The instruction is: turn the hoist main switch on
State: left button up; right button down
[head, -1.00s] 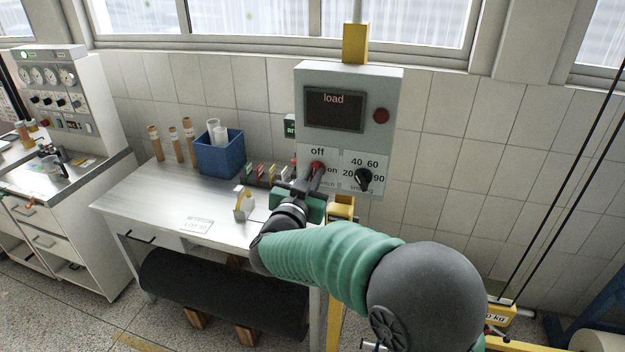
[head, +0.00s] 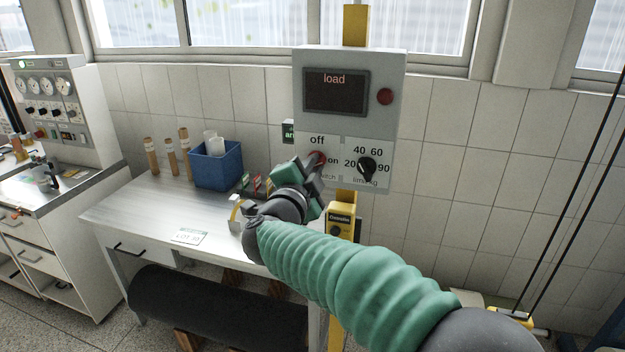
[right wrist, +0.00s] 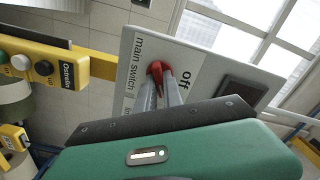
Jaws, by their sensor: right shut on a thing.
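The grey hoist control box (head: 393,115) stands upright with a dark screen reading "load". Its red main switch (head: 321,158) sits low on the left of the face, with "off" above it and "on" to its right. My right gripper (head: 315,162) is at the switch, and its body partly covers the label below. In the right wrist view, the two grey fingers (right wrist: 161,90) are shut on the red switch (right wrist: 158,71), between the words "main switch" and "off". The switch's exact angle is hard to tell. My left gripper is not in view.
A black load-limit dial (head: 367,168) is right of the switch, and a round red lamp (head: 385,96) is above it. A yellow control unit (head: 341,219) is below the box. A metal table (head: 140,207) with a blue bin (head: 216,166) stands to the left.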

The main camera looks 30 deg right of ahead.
jog(key=shift+f+m+b, duration=0.2)
jog(key=shift+m+b, duration=0.65)
jog(key=shift+m, duration=0.1)
jog(key=shift+f+m+b, duration=0.2)
jog(key=shift+m+b, duration=0.7)
jog(key=shift+m, duration=0.1)
jog(key=shift+f+m+b, duration=0.2)
jog(key=shift+m+b, duration=0.65)
jog(key=shift+m, duration=0.1)
jog(key=c, duration=1.7)
grip_release()
jog(key=shift+s+r, duration=0.1)
jog(key=shift+o, duration=1.1)
jog(key=shift+s+r, duration=0.1)
jog(key=shift+r, duration=0.15)
